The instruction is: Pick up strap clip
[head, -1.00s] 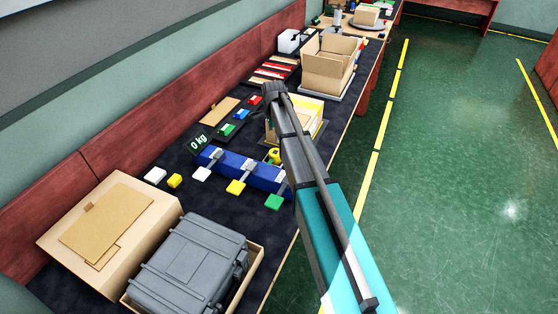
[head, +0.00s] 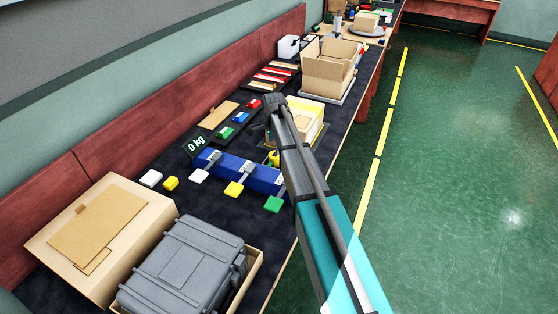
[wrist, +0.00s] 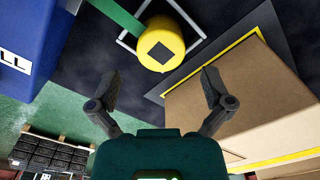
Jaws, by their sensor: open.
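No part is plainly marked as the strap clip, and I cannot tell which it is. A yellow round piece with a dark square (wrist: 160,45) lies ahead of my gripper (wrist: 158,90) in the wrist view, with a green strip (wrist: 115,15) and a thin pale wire frame beside it. It shows small and partly hidden by my arm in the head view (head: 273,158). My gripper is open and empty, its fingers apart. A blue bundle (head: 238,170) has grey straps with white (head: 199,175), yellow (head: 233,189) and green (head: 273,204) tabs by its front side.
A cardboard box with yellow edging (wrist: 225,110) stands close to my right finger. A grey case (head: 190,265) in a tray and a closed carton (head: 60,215) fill the near bench. An open carton (head: 327,75) stands farther back. The green aisle floor is clear.

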